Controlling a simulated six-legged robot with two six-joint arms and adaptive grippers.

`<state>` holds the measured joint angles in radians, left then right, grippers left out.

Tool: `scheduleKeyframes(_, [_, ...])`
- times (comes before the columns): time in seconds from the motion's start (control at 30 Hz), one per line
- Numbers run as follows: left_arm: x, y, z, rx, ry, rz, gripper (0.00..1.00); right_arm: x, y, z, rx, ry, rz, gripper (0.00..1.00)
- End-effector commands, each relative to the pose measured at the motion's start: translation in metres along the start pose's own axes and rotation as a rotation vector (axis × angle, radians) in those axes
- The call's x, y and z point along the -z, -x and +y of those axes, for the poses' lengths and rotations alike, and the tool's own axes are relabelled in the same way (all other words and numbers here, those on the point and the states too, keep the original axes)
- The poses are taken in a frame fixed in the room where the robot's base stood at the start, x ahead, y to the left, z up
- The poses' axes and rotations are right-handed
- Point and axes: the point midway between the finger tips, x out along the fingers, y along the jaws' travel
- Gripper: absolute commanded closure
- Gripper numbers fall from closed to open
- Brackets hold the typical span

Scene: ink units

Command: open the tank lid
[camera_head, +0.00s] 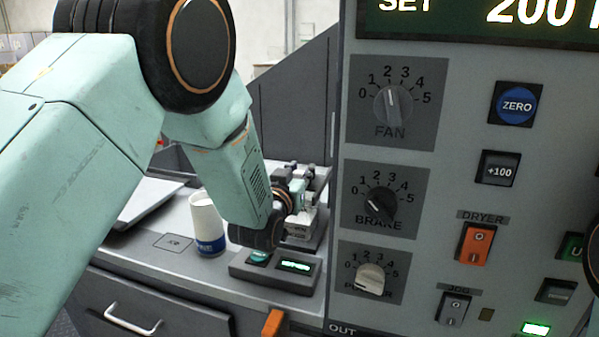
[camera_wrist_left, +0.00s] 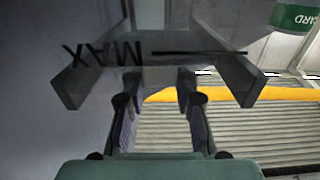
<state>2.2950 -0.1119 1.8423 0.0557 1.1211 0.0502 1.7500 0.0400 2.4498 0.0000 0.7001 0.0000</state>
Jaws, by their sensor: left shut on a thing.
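My left arm comes in from the left in the head view and reaches down behind the console's left edge. My left gripper (camera_head: 302,193) is at a small grey unit (camera_head: 300,232) on the counter, partly hidden by my wrist. In the left wrist view, my left gripper (camera_wrist_left: 160,98) is shut on a grey part, mostly hidden between the fingers. My right gripper does not show.
A white cup with a blue band (camera_head: 207,224) stands left of the unit. A box with a green button and display (camera_head: 276,270) sits in front. The console (camera_head: 450,140) rises close on the right. The wrist view shows a ribbed surface with a yellow strip (camera_wrist_left: 250,94).

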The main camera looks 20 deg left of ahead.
Motion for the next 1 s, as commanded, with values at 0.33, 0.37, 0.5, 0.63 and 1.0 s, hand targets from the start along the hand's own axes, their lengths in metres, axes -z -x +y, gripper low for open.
scheduleKeyframes(0.33, [-0.003,0.002,0.000,-0.001,-0.001,-0.008,0.47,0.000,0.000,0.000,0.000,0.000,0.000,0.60])
scheduleKeyframes(0.37, [-0.003,0.002,0.000,-0.001,-0.001,-0.007,0.47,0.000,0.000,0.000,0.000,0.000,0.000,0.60])
scheduleKeyframes(0.5, [-0.002,0.002,0.000,0.000,-0.001,-0.005,0.47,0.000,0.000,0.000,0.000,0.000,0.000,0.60])
scheduleKeyframes(0.63, [-0.001,0.002,0.000,0.000,-0.001,-0.005,0.47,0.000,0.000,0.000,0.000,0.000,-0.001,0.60])
scheduleKeyframes(1.0, [-0.001,0.046,0.001,-0.001,-0.001,-0.007,0.47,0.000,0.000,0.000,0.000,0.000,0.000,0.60])
